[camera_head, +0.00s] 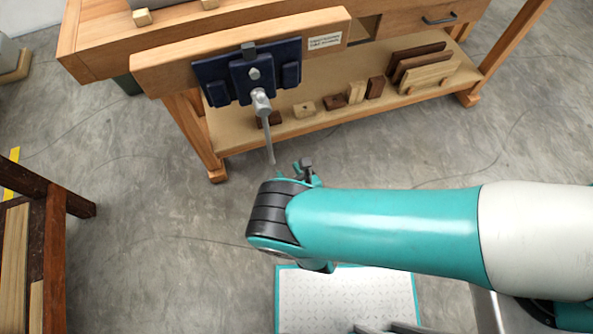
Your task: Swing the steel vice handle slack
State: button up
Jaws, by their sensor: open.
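The steel vice handle (268,140) hangs down from the screw boss of the blue vice (250,78), tilted slightly, its lower end to the right. The vice is mounted on the front of the wooden bench. My gripper (302,168) is open, just right of the handle's lower end and partly hidden behind my wrist. In this view it looks close to the handle, but I cannot tell whether they touch. Nothing shows between the fingers.
The wooden workbench (165,72) has a lower shelf (235,134) with several wood blocks and boards. A dark wooden frame (52,235) stands at the left. The grey floor (165,190) between them is clear.

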jog(key=shift+p+v, duration=1.6)
jog(key=shift+v, duration=0.1)
jog(key=w+r+m+h, duration=0.7)
jog(key=w+r+m, duration=0.45)
jog(key=m, duration=0.35)
jog(key=w+d+r+m+g+h, duration=0.1)
jog(key=d+r+m+g, duration=0.2)
jog(key=r+m, duration=0.3)
jog(key=d+r+m+g+h, duration=0.1)
jog(key=d+r+m+g, duration=0.2)
jog(key=r, duration=0.5)
jog(key=s+d+r+m+g+y, duration=0.2)
jog(key=s+r+m, duration=0.15)
jog(key=r, duration=0.35)
jog(key=s+d+r+m+g+y, duration=0.1)
jog(key=s+d+r+m+g, duration=0.2)
jog(key=r, duration=0.4)
jog(key=s+d+r+m+y, duration=0.3)
jog(key=s+r+m, duration=0.1)
jog(key=s+r, duration=0.7)
jog(key=s, duration=0.3)
jog(key=shift+d+g+y, duration=0.3)
jog(key=shift+d+g, duration=0.1)
